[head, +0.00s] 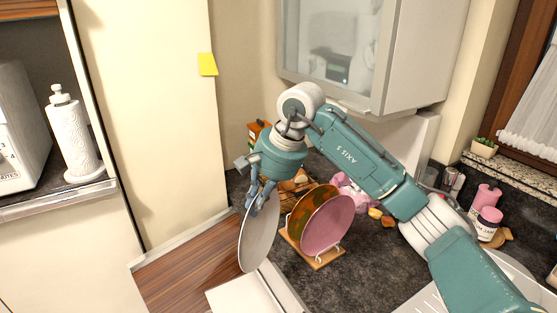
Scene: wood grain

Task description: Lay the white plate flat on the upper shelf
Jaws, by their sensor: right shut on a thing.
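The white plate (258,238) hangs tilted, close to edge-on, below my right gripper (261,200). My right gripper is shut on its upper rim. The plate is in front of the counter's left end, left of the wooden plate rack (318,258). A wall cabinet (373,53) with a glass front is above the counter; I cannot tell whether the upper shelf is inside it. My left gripper is out of view.
The rack holds a pink plate (327,226) and a patterned plate (310,204), close right of the white plate. A paper towel roll (72,139) is in the left niche. My right arm spans the counter.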

